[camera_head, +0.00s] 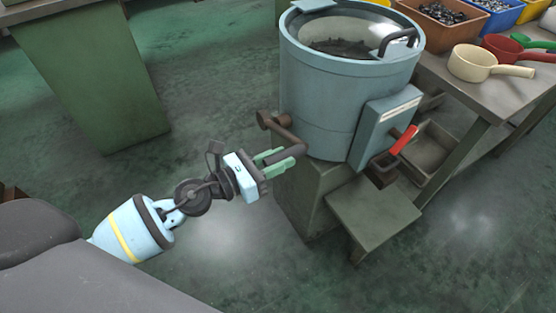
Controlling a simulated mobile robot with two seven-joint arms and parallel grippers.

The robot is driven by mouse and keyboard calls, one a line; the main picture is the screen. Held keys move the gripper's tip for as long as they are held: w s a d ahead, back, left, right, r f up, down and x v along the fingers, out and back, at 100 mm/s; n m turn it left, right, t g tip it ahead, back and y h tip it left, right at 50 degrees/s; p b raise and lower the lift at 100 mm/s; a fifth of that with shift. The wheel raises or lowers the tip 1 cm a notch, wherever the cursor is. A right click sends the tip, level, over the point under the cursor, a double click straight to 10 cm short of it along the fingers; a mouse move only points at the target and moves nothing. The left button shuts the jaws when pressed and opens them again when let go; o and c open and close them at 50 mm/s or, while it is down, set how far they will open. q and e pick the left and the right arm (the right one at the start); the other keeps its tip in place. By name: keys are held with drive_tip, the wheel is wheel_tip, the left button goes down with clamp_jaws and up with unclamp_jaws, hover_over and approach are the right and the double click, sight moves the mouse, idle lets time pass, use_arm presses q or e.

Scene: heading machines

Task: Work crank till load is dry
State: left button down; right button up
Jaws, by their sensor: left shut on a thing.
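A blue-grey spin drum (330,105) stands on a grey-green base. Dark material, the load (340,48), shows inside it through a round clear lid with a black handle. A brown crank (284,132) sticks out of the drum's left side, its arm slanting down to the right. My left gripper (283,160) comes in from the left, its green fingers shut on the crank's handle (290,154). The handle is partly hidden between the fingers. How dry the load is cannot be told. My right gripper is out of view.
A red lever (404,141) sits on the drum's right front, above a small low stand (372,212). A table (487,98) on the right holds scoops and bins of small metal parts. A green cabinet (92,75) stands at upper left. The floor between is clear.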

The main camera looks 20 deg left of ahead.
use_arm(q)
drive_tip(key=w+a+r+n+p, duration=0.8)
drive_tip(key=a+r+n+p, duration=0.2)
drive_tip(key=n, duration=0.3)
drive_tip(key=shift+w+a+r, duration=0.15)
drive_tip(key=shift+w+a, duration=0.25)
drive_tip(key=shift+a, duration=0.25)
drive_tip(key=c, duration=1.5)
unclamp_jaws()
drive_tip(key=o, duration=0.4)
